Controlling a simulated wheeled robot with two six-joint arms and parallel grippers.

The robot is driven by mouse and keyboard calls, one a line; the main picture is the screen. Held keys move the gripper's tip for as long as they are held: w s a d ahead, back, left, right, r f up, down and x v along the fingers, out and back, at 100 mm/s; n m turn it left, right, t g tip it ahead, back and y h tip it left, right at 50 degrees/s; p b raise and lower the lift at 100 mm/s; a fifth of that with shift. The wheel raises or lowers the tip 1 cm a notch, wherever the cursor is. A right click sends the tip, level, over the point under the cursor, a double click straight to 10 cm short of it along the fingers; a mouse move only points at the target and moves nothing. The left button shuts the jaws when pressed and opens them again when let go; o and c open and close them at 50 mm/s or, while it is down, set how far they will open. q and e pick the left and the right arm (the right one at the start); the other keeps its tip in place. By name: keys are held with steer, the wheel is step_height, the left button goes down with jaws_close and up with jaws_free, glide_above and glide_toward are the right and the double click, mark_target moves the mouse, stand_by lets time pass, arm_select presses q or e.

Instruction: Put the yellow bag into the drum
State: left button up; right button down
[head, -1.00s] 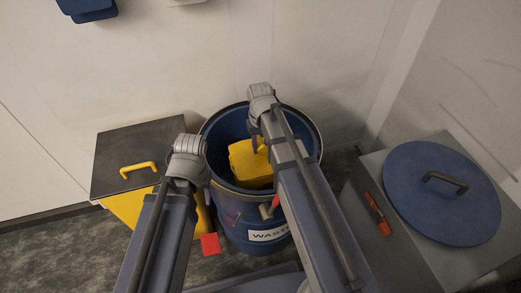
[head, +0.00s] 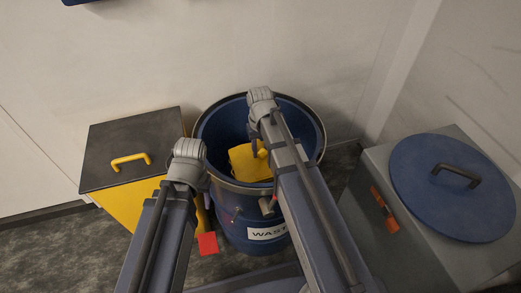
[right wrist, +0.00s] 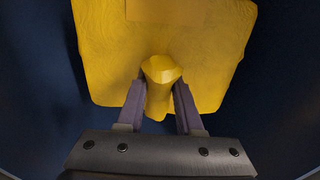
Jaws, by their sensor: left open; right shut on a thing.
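The yellow bag (head: 250,163) is inside the mouth of the blue waste drum (head: 268,233), below the rim. In the right wrist view the bag (right wrist: 100,60) fills the upper middle, with dark blue drum wall around it. My right gripper (right wrist: 160,95) is shut on the bag's gathered neck, one finger on each side. Whether the bag touches the drum's bottom cannot be told. In the head view my right forearm covers part of the bag and drum. My left gripper is open at the drum's left side, largely hidden by its own arm.
A yellow cabinet with a dark top (head: 132,150) and yellow handle stands left of the drum. On the right, a grey bench (head: 405,255) bears a blue lid (head: 450,190) with a dark handle and an orange tool (head: 385,208). A red square (head: 208,243) shows by the drum.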

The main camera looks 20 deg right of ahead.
steer(key=shift+f, duration=0.1)
steer(key=c, duration=0.6)
jaws_free()
steer(key=shift+o, duration=0.2)
steer(key=shift+r, duration=0.2)
step_height(320, 180, up, 12)
steer(key=p, duration=1.2)
steer(key=s+a+n, duration=0.1)
steer(key=s+a, duration=0.2)
steer(key=s, duration=0.1)
steer(key=s+a+n, duration=0.1)
steer(key=s+a, duration=0.3)
steer(key=s, duration=0.1)
steer(key=s+a+n+h, duration=0.1)
steer(key=s+a, duration=0.3)
steer(key=s, duration=0.1)
steer(key=shift+s, duration=0.1)
